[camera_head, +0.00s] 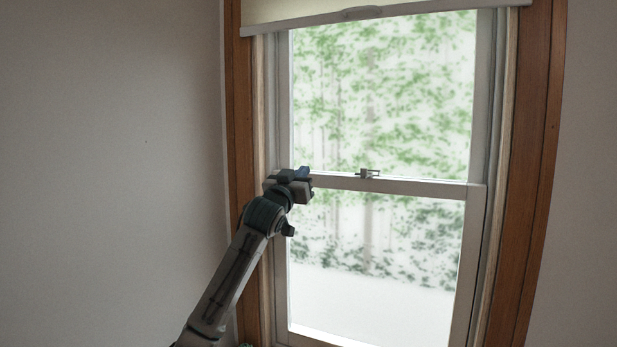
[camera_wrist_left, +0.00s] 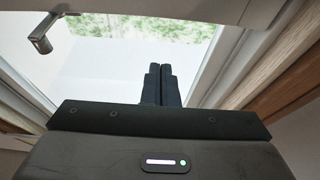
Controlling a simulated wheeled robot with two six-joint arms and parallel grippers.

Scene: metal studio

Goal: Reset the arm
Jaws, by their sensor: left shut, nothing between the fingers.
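The narrow window is a tall pale sash window in a wooden frame. Its upper pane (camera_head: 380,95) and lower pane (camera_head: 375,240) show in the head view, with a pale meeting rail (camera_head: 420,186) between them. A small metal latch (camera_head: 369,173) sits on that rail; it also shows in the left wrist view (camera_wrist_left: 42,38). My left gripper (camera_head: 302,173) is shut and empty, at the left end of the rail; I cannot tell whether it touches. In the wrist view its dark fingers (camera_wrist_left: 161,84) are together. The foot of the window is partly cut off. My right gripper is out of view.
A cream roller blind (camera_head: 300,12) hangs at the top of the window. Brown wooden trim (camera_head: 538,170) borders both sides. Plain walls (camera_head: 110,150) stand left and right. The space in front of the right half of the window is clear.

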